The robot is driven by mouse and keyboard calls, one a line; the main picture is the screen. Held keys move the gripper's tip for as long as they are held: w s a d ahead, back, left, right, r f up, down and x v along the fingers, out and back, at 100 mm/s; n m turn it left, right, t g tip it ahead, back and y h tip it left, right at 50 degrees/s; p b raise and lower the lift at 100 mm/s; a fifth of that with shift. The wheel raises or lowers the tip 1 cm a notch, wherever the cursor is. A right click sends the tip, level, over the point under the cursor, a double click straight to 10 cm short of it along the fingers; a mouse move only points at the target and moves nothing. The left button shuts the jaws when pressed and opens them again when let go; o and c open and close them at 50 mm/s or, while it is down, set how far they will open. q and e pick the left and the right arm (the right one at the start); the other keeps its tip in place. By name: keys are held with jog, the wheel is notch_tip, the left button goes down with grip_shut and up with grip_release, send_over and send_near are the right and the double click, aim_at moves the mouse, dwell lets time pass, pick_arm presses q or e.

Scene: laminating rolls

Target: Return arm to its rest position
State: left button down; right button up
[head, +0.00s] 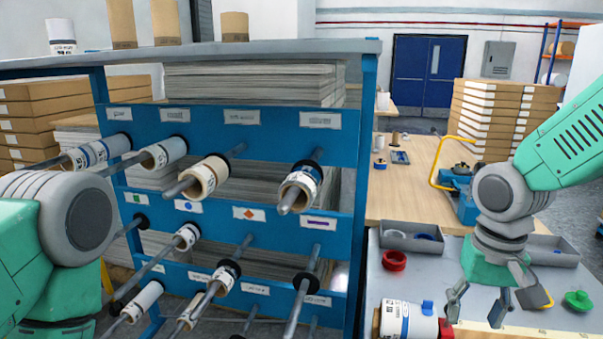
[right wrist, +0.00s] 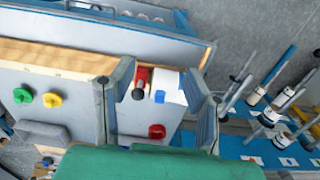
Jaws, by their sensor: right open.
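My right gripper (head: 478,308) hangs fingers-down over the grey work surface at the right in the head view. Its fingers are spread, with nothing between them.
A blue rack (head: 232,130) with rolls on rods stands at centre left. A red ring (head: 395,260), grey bins (head: 410,237), a yellow-handled blue tool (head: 462,190) and a green knob (head: 578,300) surround the right gripper. Stacked boxes (head: 500,115) stand behind.

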jog(key=s+a+f+n+y+b, duration=0.1)
jog(key=s+f, duration=0.4)
jog(key=f, duration=0.6)
jog(key=s+a+f+b, duration=0.1)
jog(key=s+f, duration=0.4)
jog(key=f, duration=0.5)
pick_arm(q)
jog(key=f, duration=0.1)
jog(key=f+b, duration=0.1)
jog(key=f, duration=0.1)
jog(key=shift+s, duration=0.35)
pick_arm(e)
jog(key=s+d+f+n+h, duration=0.1)
jog(key=s+d+f+n, duration=0.1)
jog(key=s+f, duration=0.9)
jog(key=s+d, duration=0.1)
jog(key=s, duration=0.1)
jog(key=shift+s+d+f+t, duration=0.15)
jog(key=shift+s+d+t, duration=0.1)
jog(key=shift+s+t, duration=0.05)
jog(key=shift+w, duration=0.15)
